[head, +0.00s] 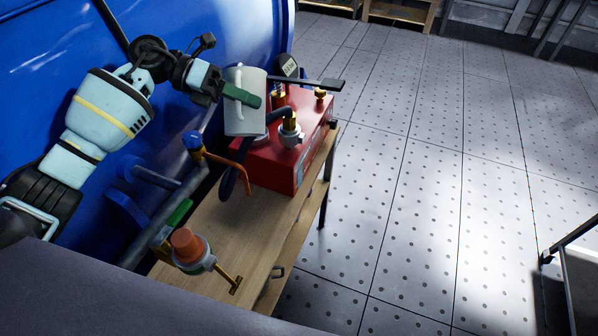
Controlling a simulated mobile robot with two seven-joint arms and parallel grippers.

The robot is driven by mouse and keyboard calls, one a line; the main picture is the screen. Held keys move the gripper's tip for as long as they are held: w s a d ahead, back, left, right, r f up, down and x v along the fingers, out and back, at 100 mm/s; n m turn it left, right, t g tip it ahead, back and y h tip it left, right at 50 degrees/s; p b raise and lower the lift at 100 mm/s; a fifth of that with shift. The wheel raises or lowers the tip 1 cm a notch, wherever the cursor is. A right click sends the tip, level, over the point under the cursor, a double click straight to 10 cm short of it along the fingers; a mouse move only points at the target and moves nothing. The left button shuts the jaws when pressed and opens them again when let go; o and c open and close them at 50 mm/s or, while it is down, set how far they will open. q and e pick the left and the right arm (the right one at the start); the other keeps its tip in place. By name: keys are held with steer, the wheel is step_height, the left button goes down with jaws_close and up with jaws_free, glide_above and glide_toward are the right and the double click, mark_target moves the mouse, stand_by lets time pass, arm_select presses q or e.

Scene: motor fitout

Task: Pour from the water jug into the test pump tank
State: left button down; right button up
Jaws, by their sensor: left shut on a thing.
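My left gripper (236,93) reaches in from the left and is shut on the pale grey water jug (247,112). The jug stands out against the far left end of the red test pump tank (272,160). It looks roughly upright, but I cannot tell any slight tilt. Whether its base touches the tank or hangs just above or beside it is unclear. The jug's inside and any water are hidden. The tank sits on a wooden bench and carries brass fittings, a gauge and a dark lever. My right gripper is not in view.
A large blue vessel (40,75) fills the left behind my arm. A dark hose runs by the tank.

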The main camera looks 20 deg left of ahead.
arm_select(q)
steer(key=shift+r, duration=0.15)
stand_by(0.3)
steer(key=shift+w+r, duration=0.15)
steer(key=shift+r, duration=0.15)
steer(key=shift+r+n, duration=0.15)
steer(key=shift+n, duration=0.15)
steer(key=shift+w+a+r, duration=0.1)
steer(key=shift+r, duration=0.05)
steer(key=shift+r, duration=0.15)
stand_by(0.6)
steer(key=shift+w+r+g, duration=0.15)
steer(key=shift+g, duration=0.25)
steer(key=shift+r+n+h, duration=0.1)
steer(key=shift+n+h, duration=0.2)
steer(key=shift+w+r, duration=0.15)
steer(key=shift+a+r, duration=0.1)
steer(key=shift+r, duration=0.05)
stand_by(0.5)
